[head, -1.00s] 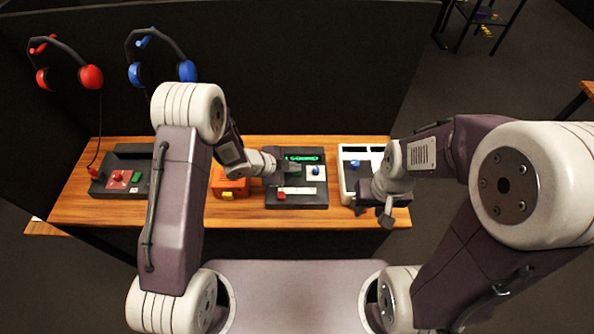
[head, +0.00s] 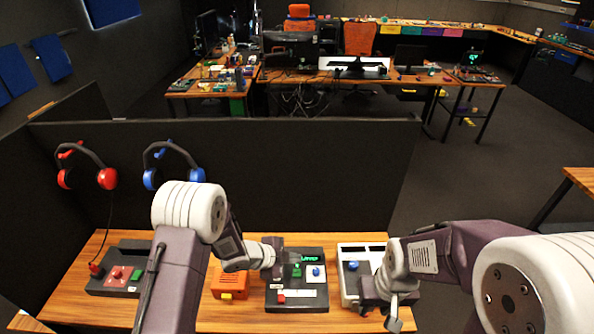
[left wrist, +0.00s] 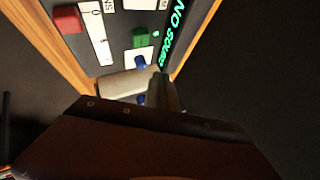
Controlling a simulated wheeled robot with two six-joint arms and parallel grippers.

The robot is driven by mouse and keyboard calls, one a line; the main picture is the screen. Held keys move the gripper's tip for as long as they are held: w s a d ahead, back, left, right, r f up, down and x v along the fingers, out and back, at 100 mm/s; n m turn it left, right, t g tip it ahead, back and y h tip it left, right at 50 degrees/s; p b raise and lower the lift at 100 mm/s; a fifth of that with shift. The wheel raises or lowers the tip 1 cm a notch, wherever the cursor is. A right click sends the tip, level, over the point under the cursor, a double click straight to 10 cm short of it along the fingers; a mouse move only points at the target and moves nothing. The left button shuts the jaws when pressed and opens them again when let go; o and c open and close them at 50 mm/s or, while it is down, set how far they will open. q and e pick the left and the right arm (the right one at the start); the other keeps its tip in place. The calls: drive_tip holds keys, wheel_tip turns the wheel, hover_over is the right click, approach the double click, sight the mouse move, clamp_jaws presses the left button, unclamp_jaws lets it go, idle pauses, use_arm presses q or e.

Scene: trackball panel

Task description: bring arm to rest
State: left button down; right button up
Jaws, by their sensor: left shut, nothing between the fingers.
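My left gripper (head: 276,260) is over the left edge of the black panel (head: 309,298) with a green-lit display, a green part, a blue knob (head: 316,272) and a red slider knob (head: 281,299). It holds nothing. In the left wrist view its shut fingers (left wrist: 163,92) point toward the panel, whose red knob (left wrist: 67,19), green block (left wrist: 140,37) and lit text show. A pale rounded bar (left wrist: 125,83) lies by the fingers there; I cannot tell if they touch. My right gripper (head: 391,312) hangs at the front of the white-framed box (head: 346,262); its finger gap is unclear.
An orange box (head: 228,283) stands left of the panel, and a dark box with red and green parts (head: 118,280) further left. Red (head: 88,168) and blue headphones (head: 172,168) hang on the dark partition (head: 320,180) behind the wooden table (head: 215,318).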

use_arm(q)
drive_tip(key=w+a+r+t, duration=0.2)
drive_tip(key=w+r, duration=0.2)
drive_tip(key=r, duration=0.5)
drive_tip(key=s+a+r+n+t+y, duration=0.15)
drive_tip(key=a+r+n+y, duration=0.25)
drive_tip(key=a+r+n, duration=0.4)
drive_tip(key=s+a+f+n+g+y, duration=0.1)
drive_tip(key=s+a+f+n+g, duration=0.1)
drive_tip(key=s+n, duration=0.2)
drive_tip(key=s+a+f+n+g+y, duration=0.1)
drive_tip(key=s+a+f+n+g, duration=0.1)
drive_tip(key=s, duration=0.8)
drive_tip(key=s+a+f+n+g+y, duration=0.1)
drive_tip(key=s+a+f+n+g, duration=0.2)
drive_tip(key=s+n, duration=0.3)
drive_tip(key=shift+s+f+g, duration=0.35)
drive_tip(key=shift+s, duration=0.55)
drive_tip(key=shift+s, duration=0.1)
